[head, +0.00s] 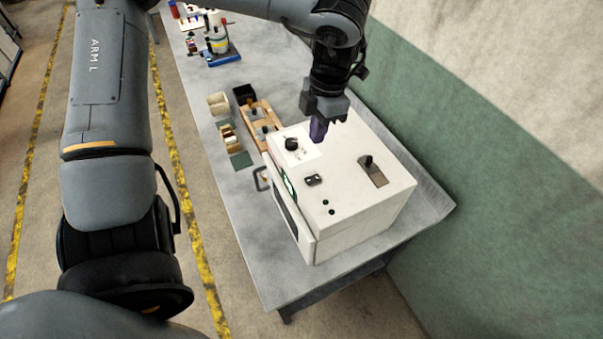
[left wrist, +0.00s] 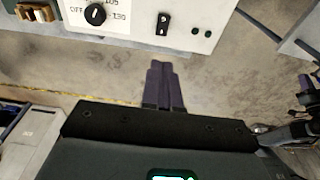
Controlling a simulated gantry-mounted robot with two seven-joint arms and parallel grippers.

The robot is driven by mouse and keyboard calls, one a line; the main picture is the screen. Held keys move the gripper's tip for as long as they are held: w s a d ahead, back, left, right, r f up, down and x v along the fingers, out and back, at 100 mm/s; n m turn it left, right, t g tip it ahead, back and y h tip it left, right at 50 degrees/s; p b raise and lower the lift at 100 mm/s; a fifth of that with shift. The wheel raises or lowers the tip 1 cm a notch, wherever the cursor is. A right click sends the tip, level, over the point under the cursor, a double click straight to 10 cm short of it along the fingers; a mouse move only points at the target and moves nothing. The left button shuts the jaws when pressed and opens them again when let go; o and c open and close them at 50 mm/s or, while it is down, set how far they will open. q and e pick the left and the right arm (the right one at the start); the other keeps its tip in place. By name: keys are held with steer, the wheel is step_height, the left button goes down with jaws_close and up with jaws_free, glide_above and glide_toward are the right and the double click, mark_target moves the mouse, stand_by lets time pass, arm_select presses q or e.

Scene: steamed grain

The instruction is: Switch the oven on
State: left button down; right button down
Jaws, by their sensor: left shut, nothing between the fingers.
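The oven (head: 352,222) is a white box on the bench. Its top carries a black dial (head: 291,144) on a white label, a small dark rocker switch (head: 313,180), two black buttons (head: 328,207) and a black knob on a metal plate (head: 374,170). My left gripper (head: 318,131) is shut and empty, above the far part of the oven top, near the dial. In the left wrist view the shut fingers (left wrist: 162,85) show below the oven edge. The dial (left wrist: 95,14), with OFF and 130 printed around it, and the rocker switch (left wrist: 162,23) also show there.
A wooden tray (head: 262,124) with small items stands behind the oven on the grey bench (head: 238,210). A blue-based device (head: 218,50) stands farther back. The green wall (head: 420,130) runs along the right. Bare bench lies left of the oven.

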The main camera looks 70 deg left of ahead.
mark_target(307, 180)
arm_select(q)
steer(key=shift+d+r, duration=0.1)
arm_select(e)
steer(key=shift+w+a+f, duration=0.1)
steer(key=shift+a+f, duration=0.05)
steer(key=shift+f, duration=0.15)
